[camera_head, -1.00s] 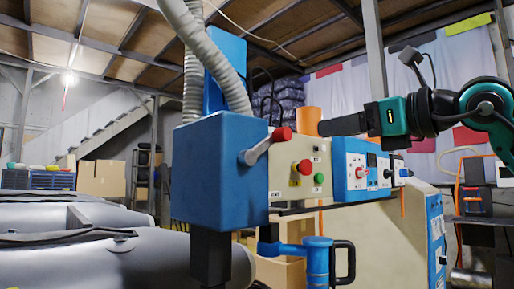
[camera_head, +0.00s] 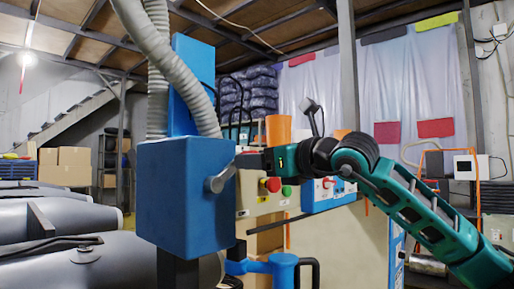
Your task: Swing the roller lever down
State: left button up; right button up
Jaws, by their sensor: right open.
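The roller lever (camera_head: 221,179) is a short grey arm on the right side of a blue machine box (camera_head: 186,195). It slants up to the right from its round pivot. Its red knob is mostly hidden behind my right gripper (camera_head: 246,160). The gripper comes in from the right, with its dark fingers at the lever's upper end. It is open; I cannot tell whether the fingers touch the knob or stand around it. My left gripper is not in view.
Beside the lever is a beige panel with a red button (camera_head: 271,184) and a green button (camera_head: 287,191). A blue control box (camera_head: 322,196) stands further right. Grey hoses (camera_head: 183,75) run into the machine from above. Grey inflatable boats (camera_head: 85,260) lie at left.

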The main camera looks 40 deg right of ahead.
jog(key=shift+w, duration=0.15)
grip_shut()
dwell(0.5)
